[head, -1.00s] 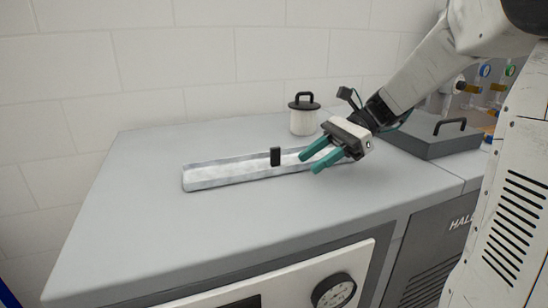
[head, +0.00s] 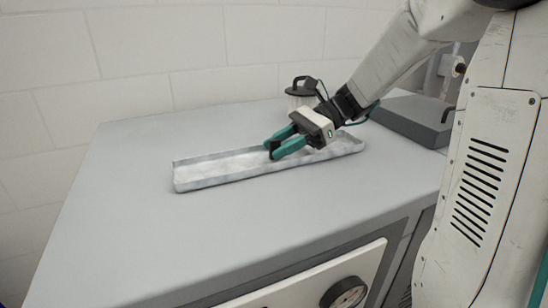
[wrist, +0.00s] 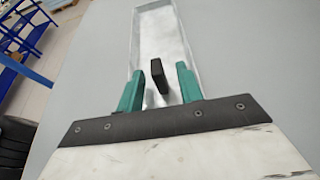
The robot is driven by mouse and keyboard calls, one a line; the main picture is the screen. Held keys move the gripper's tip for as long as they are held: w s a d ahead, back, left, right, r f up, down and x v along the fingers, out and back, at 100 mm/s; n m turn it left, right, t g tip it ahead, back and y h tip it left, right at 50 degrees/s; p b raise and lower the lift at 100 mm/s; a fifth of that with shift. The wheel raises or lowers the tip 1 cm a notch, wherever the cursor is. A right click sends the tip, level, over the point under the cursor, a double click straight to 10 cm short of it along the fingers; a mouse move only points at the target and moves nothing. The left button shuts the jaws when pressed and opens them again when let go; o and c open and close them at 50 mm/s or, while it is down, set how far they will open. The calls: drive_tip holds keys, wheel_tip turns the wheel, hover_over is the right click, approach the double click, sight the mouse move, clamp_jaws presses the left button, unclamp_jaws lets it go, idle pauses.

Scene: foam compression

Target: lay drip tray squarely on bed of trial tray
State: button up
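A long, shallow, pale metal tray (head: 215,183) lies flat on the grey worktop. It is the only tray I make out, and I cannot tell whether it is the drip tray or the trial tray. In the wrist view the tray (wrist: 157,28) runs away from me, with an upright black grip (wrist: 159,76) standing at its middle. My gripper (head: 271,150) is low over the middle of the tray. In the wrist view its green fingers (wrist: 160,82) are open, one each side of the grip, with gaps showing. In the head view the fingers mostly hide the grip.
A white canister with a black handle (head: 302,92) stands behind my gripper. A dark lidded box (head: 415,118) sits at the back right. The worktop (head: 130,230) is clear left and in front of the tray. A blue rack (wrist: 22,50) stands beyond the worktop.

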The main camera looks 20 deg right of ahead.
drive_tip(key=shift+x, duration=0.75)
clamp_jaws()
drive_tip(key=shift+r, duration=0.1)
